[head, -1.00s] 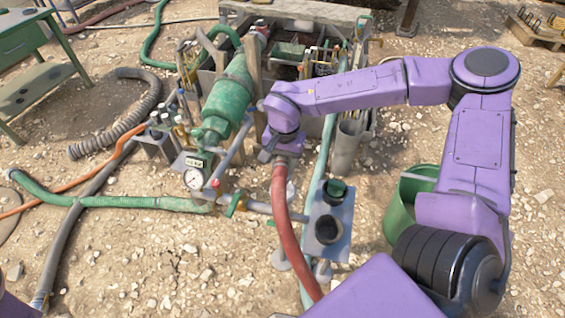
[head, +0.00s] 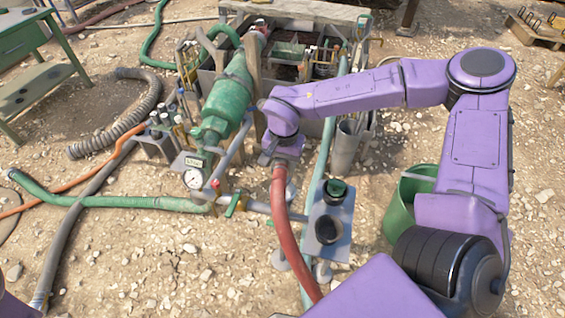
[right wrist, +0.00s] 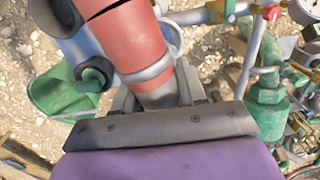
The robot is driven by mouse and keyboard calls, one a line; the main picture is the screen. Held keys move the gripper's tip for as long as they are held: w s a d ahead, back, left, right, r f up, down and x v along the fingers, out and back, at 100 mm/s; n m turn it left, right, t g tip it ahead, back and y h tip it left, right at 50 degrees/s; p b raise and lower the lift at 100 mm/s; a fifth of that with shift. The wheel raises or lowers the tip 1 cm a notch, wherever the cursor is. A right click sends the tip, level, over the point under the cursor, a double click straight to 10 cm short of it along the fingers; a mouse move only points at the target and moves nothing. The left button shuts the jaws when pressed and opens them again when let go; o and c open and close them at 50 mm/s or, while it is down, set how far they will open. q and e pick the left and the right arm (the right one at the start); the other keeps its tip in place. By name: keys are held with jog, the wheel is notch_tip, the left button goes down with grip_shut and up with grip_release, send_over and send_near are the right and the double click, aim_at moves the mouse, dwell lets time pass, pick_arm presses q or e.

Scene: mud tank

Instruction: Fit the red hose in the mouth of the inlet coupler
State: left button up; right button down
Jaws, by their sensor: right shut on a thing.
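The red hose (head: 283,215) hangs from my right gripper (head: 281,163) and curves down to the front edge of the head view. In the right wrist view, the hose (right wrist: 128,38) has a grey band and lies between the fingers of my right gripper (right wrist: 158,98), which is shut on it. The hose's held end is hidden by the gripper. A grey plate stands right of the hose with two dark round fittings, one green-ringed (head: 336,190) and one black (head: 328,229). I cannot tell which fitting, if any, is the inlet coupler. My left gripper is out of view.
A green pump cylinder (head: 229,100) and a pressure gauge (head: 193,179) stand left of the gripper. A pale teal pipe (head: 322,150) runs close on the right. A green bucket (head: 402,205) stands further right. Green hose (head: 120,202) lies on stony ground at left.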

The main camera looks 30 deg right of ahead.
jog(key=shift+f, duration=0.1)
jog(key=shift+f+b, duration=0.65)
jog(key=shift+f, duration=0.75)
jog(key=shift+f, duration=0.1)
jog(key=shift+f+b, duration=0.45)
jog(key=shift+f, duration=0.65)
jog(key=shift+f, duration=0.1)
jog(key=shift+f, duration=0.3)
jog(key=shift+f, duration=0.65)
jog(key=c, duration=0.6)
grip_release()
jog(key=shift+o, duration=0.2)
